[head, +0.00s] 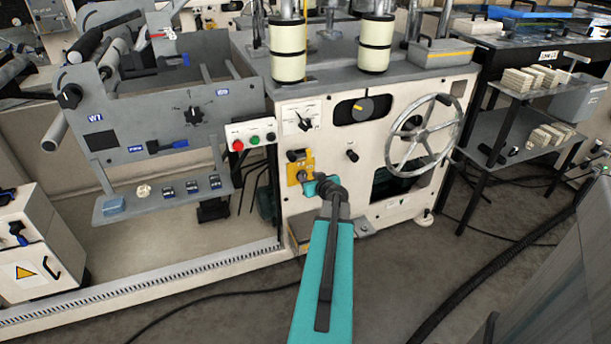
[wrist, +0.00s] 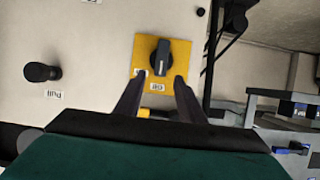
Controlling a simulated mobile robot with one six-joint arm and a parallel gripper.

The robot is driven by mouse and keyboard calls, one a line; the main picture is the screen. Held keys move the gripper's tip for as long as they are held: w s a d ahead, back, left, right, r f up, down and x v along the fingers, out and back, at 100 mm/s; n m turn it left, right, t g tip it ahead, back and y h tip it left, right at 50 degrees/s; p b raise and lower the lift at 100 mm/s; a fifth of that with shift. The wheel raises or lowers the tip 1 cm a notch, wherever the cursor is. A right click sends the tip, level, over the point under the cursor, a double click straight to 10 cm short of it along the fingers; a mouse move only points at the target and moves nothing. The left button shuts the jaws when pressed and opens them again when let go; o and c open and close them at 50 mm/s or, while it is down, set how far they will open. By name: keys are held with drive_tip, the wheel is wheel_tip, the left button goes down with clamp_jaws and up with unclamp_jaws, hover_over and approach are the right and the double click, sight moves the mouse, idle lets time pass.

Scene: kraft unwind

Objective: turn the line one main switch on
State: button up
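The switch is a black rotary knob (wrist: 161,60) on a yellow plate (wrist: 178,50), seen upside down in the wrist view. Its grip stands nearly upright in that picture. Small white labels sit by the knob; I cannot read them surely. In the head view the yellow plate (head: 301,161) is on the front of the cream machine, partly hidden by my arm. My gripper (wrist: 158,82) is open, its two dark fingers pointing at the plate on either side of the knob's lower end. I cannot tell whether they touch it. In the head view my gripper (head: 308,185) is mostly hidden.
A black pull knob (wrist: 42,72) is beside the plate. A spoked handwheel (head: 424,136) is to the right. A grey panel (head: 150,120) with a shelf stands left.

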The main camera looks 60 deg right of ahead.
sight(305, 174)
drive_tip(key=shift+x, duration=2.15)
clamp_jaws()
